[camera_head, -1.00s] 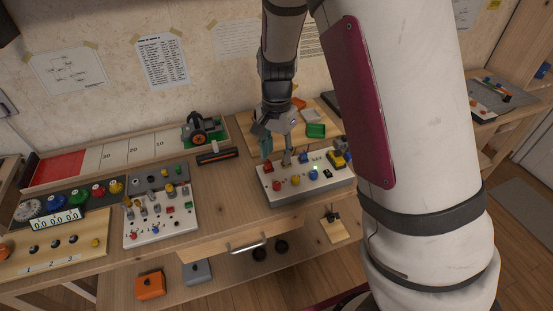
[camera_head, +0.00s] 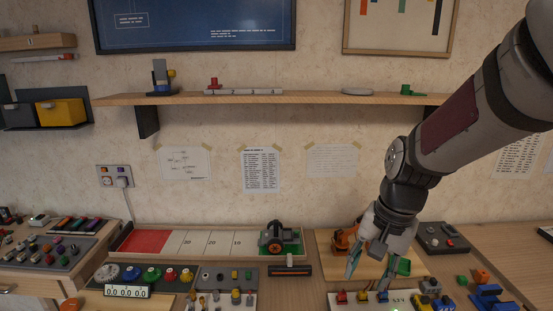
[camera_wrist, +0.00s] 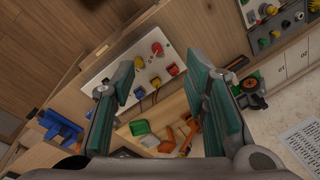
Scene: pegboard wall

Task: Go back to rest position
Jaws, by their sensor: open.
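My gripper (camera_head: 368,262) hangs over the workbench at the lower right of the head view, pointing down. Its fingers are apart with nothing between them. In the wrist view the two teal-padded fingers (camera_wrist: 165,105) frame part of the bench. The white control box (camera_head: 355,299) with coloured buttons lies below the gripper; it also shows in the wrist view (camera_wrist: 97,73). An orange part (camera_head: 345,238) and a green tray (camera_head: 404,267) lie close behind and beside the gripper. The gripper looks clear of them, though the exact gap cannot be told.
A wooden shelf (camera_head: 310,98) with small items spans the wall above. A wheeled green-and-black device (camera_head: 281,240) stands left of the gripper. Blue blocks (camera_head: 490,297) lie at the right.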

